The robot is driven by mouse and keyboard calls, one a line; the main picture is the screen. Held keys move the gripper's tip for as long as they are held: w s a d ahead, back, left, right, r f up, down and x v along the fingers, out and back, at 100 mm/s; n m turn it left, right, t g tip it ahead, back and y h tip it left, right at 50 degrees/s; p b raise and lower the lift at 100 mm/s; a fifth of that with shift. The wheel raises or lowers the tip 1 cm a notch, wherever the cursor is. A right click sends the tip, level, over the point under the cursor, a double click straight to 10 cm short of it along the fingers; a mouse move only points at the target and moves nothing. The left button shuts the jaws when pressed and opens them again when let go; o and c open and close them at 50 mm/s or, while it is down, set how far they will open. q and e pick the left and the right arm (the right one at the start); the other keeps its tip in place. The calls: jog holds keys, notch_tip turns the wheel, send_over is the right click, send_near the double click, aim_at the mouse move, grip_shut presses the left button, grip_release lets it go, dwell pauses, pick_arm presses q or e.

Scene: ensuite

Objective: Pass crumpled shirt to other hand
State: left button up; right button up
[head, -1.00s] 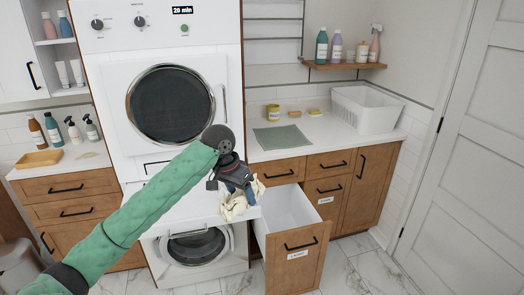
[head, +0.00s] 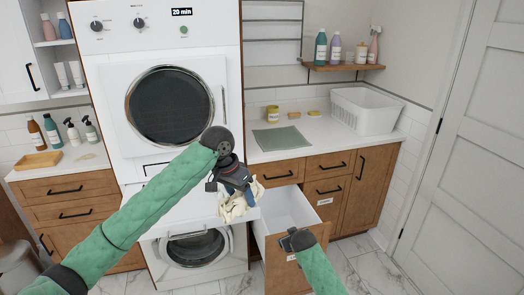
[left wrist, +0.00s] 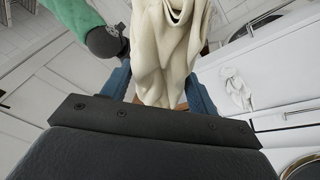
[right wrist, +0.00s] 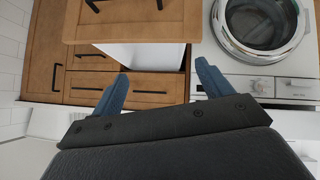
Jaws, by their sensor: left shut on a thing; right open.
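The crumpled shirt (head: 234,208) is cream-coloured and hangs in loose folds in front of the pull-out shelf between the dryer and the washer. My left gripper (head: 240,190) is shut on it. In the left wrist view the shirt (left wrist: 170,50) fills the space between the blue fingers and hides much of what lies beyond. My right arm comes in at the bottom right of the head view, its wrist in front of the open drawer. In the right wrist view my right gripper (right wrist: 160,85) is open and empty, its fingers wide apart.
The washer (head: 195,248) is under the shelf, the dryer (head: 170,105) above. A white basket (head: 365,112) and a green cloth (head: 277,138) are on the counter.

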jog(key=w+a+r+n+t, duration=0.2)
jog(key=w+r, duration=0.4)
jog(key=r, duration=0.8)
jog(key=w+a+r+n+t, duration=0.1)
jog(key=w+a+r+t, duration=0.35)
jog(key=r, duration=1.05)
jog(key=w+a+r+n+t, duration=0.15)
jog(key=w+r, duration=0.55)
jog(key=r, duration=0.7)
jog(key=a+r+n+t+y, duration=0.15)
jog(key=r+n, duration=0.25)
jog(key=r, duration=0.6)
jog(key=a+r+n+t+y, duration=0.1)
jog(key=a+r+n+y, duration=0.2)
jog(key=r, duration=0.7)
jog(key=s+a+r+n+g+y, duration=0.3)
jog(key=a+r+n+y, duration=0.25)
jog(key=n, duration=0.55)
jog(key=s+a+r+n+g+y, duration=0.3)
jog(key=a+r+n+y, duration=0.3)
jog(key=n, duration=0.4)
jog(key=n+g+h, duration=1.4)
jog(key=n+g, duration=0.4)
jog(key=n, duration=1.3)
send_near(254, 186)
jog(key=w, duration=0.3)
jog(key=x, duration=1.2)
jog(key=shift+s+d, duration=0.15)
jog(key=shift+d, duration=0.05)
